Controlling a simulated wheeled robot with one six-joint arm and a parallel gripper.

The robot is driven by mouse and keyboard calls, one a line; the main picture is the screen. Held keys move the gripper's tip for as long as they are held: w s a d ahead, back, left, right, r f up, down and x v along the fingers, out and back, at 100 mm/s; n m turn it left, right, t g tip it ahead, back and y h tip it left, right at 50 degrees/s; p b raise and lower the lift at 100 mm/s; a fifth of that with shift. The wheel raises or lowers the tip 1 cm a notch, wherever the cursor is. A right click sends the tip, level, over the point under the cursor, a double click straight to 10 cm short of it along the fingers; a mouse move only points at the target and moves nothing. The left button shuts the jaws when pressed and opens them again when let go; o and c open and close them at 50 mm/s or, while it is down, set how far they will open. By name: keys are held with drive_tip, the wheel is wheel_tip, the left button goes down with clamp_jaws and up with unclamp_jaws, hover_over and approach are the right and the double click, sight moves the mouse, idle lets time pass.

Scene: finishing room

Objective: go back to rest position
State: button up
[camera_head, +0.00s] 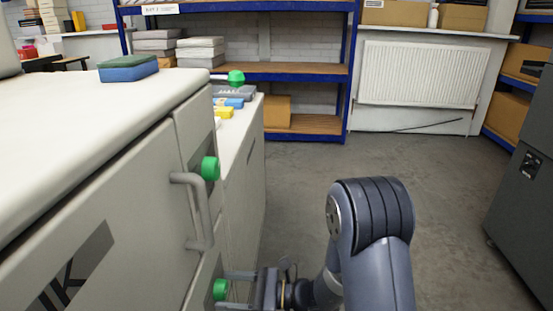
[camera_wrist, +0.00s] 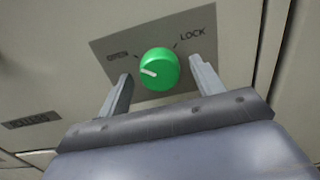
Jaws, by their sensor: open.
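My gripper (camera_head: 240,290) is at the bottom of the head view, in front of a pale machine cabinet (camera_head: 110,200). In the wrist view my gripper (camera_wrist: 162,88) is open, with one finger on each side of a green knob (camera_wrist: 158,70). The knob sits on a grey plate with LOCK at the right and a blurred word at the left. Its white mark points left. The same green knob (camera_head: 220,289) shows in the head view near the fingertips. I cannot tell whether the fingers touch it.
Another green knob (camera_head: 210,168) and a grey bar handle (camera_head: 192,210) are above my gripper on the cabinet. Blue shelving (camera_head: 300,70) and a white radiator (camera_head: 422,75) stand at the back. A dark cabinet (camera_head: 525,190) is at right. Grey floor (camera_head: 440,190) is clear between.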

idle(0.3)
drive_tip(key=d+p, duration=0.3)
drive_tip(key=d, duration=0.8)
drive_tip(key=a+b, duration=0.3)
drive_tip(key=a, duration=0.8)
drive_tip(key=shift+a+f, duration=0.1)
drive_tip(key=shift+a, duration=0.1)
drive_tip(key=shift+d+r+m+p, duration=0.15)
drive_tip(key=shift+r+m+p, duration=0.1)
drive_tip(key=shift+m+p, duration=0.65)
drive_tip(key=shift+m, duration=0.1)
drive_tip(key=m+p, duration=0.1)
drive_tip(key=m, duration=0.2)
drive_tip(key=shift+m+p, duration=0.3)
drive_tip(key=shift+p, duration=0.1)
drive_tip(key=m+p, duration=0.1)
drive_tip(key=m, duration=0.2)
drive_tip(key=m+p, duration=0.1)
drive_tip(key=m, duration=0.5)
drive_tip(key=shift+f, duration=0.15)
drive_tip(key=m, duration=0.4)
drive_tip(key=shift+m, duration=0.3)
